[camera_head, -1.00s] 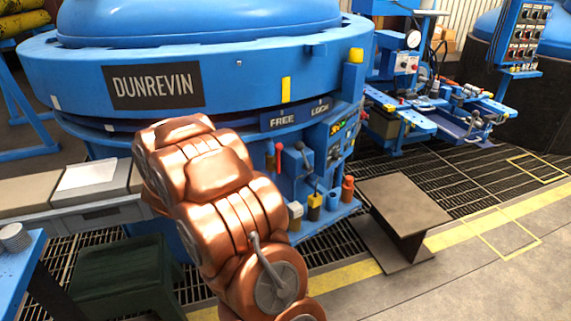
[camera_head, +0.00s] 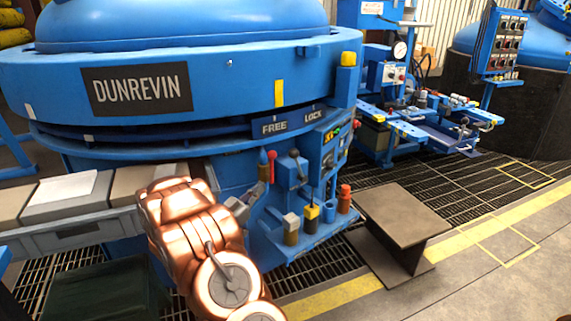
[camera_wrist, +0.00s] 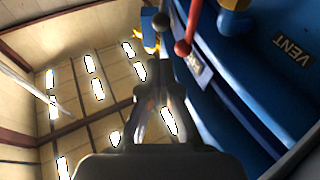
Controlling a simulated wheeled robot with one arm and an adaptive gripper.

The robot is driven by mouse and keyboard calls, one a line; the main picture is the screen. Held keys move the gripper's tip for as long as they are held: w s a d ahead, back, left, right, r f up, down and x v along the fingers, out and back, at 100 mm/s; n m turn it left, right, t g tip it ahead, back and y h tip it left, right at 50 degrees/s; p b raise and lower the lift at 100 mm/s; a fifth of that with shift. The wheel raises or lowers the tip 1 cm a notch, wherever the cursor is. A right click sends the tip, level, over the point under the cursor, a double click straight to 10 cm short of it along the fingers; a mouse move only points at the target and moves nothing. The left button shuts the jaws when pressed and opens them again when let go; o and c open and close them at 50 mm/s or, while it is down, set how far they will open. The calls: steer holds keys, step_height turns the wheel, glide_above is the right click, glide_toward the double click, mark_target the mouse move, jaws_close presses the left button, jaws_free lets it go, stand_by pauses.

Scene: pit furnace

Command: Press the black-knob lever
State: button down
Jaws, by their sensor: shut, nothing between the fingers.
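The black-knob lever (camera_head: 295,154) stands upright on the front of the blue furnace in the head view, right of a red-knob lever (camera_head: 272,156). In the wrist view its dark round knob (camera_wrist: 160,21) appears at the top, left of the red knob (camera_wrist: 183,48). My gripper (camera_wrist: 161,66) points toward these levers with its fingers together and nothing between them. I cannot tell whether it touches a lever.
A brown metal stand (camera_head: 404,216) is at the right. Grey boxes (camera_head: 68,192) sit at the left.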

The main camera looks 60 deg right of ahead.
mark_target(294, 152)
steer(key=shift+b+x, duration=1.2)
steer(key=shift+x, duration=5.8)
steer(key=shift+d+f, duration=0.1)
steer(key=shift+s+d+r+y+p, duration=0.1)
steer(key=shift+d+r+y+p, duration=0.2)
steer(key=shift+r+p, duration=0.35)
steer(key=shift+s+d+r+y+p, duration=0.25)
steer(key=shift+d+r+y+p, duration=0.2)
steer(key=shift+p, duration=0.7)
steer(key=shift+s+d+r+m+y+p, duration=0.15)
steer(key=shift+d+y+p, duration=0.2)
steer(key=shift+p, duration=0.25)
steer(key=shift+s+d+r+m+y+p, duration=0.15)
steer(key=shift+d+y+p, duration=0.2)
steer(key=shift+p, duration=0.25)
steer(key=shift+d+f+p, duration=0.15)
steer(key=shift+d+p, duration=0.15)
steer(key=w+a+p, duration=0.1)
steer(key=a, duration=1.3)
steer(key=shift+w+f+p, duration=0.25)
steer(key=shift+f+p, duration=0.05)
steer(key=shift+f, duration=0.05)
